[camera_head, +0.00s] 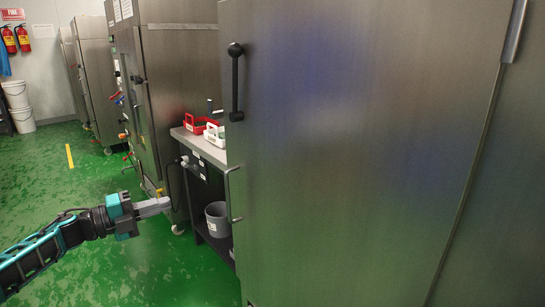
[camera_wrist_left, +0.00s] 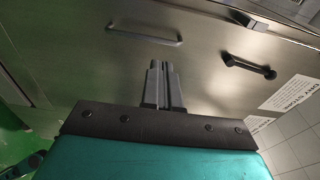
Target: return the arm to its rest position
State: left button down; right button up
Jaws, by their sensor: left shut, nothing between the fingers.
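My left arm comes in from the lower left in the head view. Its teal and black left gripper (camera_head: 165,203) points right, over the green floor and short of the counter. In the left wrist view the two grey fingers of the left gripper (camera_wrist_left: 157,68) lie together, shut and empty. They point toward a steel cabinet front with a bar handle (camera_wrist_left: 145,35) and a black lever handle (camera_wrist_left: 248,66).
A large steel cabinet (camera_head: 350,150) with a black handle (camera_head: 235,82) fills the right. Beside it a counter (camera_head: 203,146) holds red (camera_head: 196,124) and white (camera_head: 215,134) baskets. A grey bucket (camera_head: 217,219) stands below. Green floor (camera_head: 60,200) is clear at left.

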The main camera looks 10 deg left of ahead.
pick_arm(q)
jog(key=s+d+f+n+t+y, duration=0.1)
jog(key=s+d+f+n+y, duration=0.15)
jog(key=d+f+n, duration=0.45)
jog(key=s+d+f+n+t+y, duration=0.1)
jog(key=s+d+f+n+t, duration=0.15)
jog(key=s+d+f, duration=0.4)
jog(key=s+d+f+n+g+y, duration=0.1)
jog(key=s+d+f+n+y, duration=0.3)
jog(key=s+d+n, duration=0.4)
jog(key=s+f+n+g+y, duration=0.2)
jog(key=s+f+n+g, duration=0.2)
jog(key=s+n, duration=0.4)
jog(key=s+a+r+y+p, duration=0.1)
jog(key=s+a+r+p, duration=0.2)
jog(key=r+p, duration=0.8)
jog(key=m+p, duration=0.1)
jog(key=p, duration=0.3)
jog(key=shift+r+p, duration=0.35)
jog(key=shift+p, duration=0.05)
pick_arm(e)
jog(key=s+d+r, duration=0.1)
jog(key=d+r, duration=0.2)
jog(key=r, duration=0.8)
jog(key=shift+s+r+h, duration=0.2)
jog(key=shift+r+h, duration=0.05)
jog(key=shift+h, duration=0.15)
pick_arm(q)
jog(key=shift+s+f+y, duration=0.1)
jog(key=shift+y, duration=0.15)
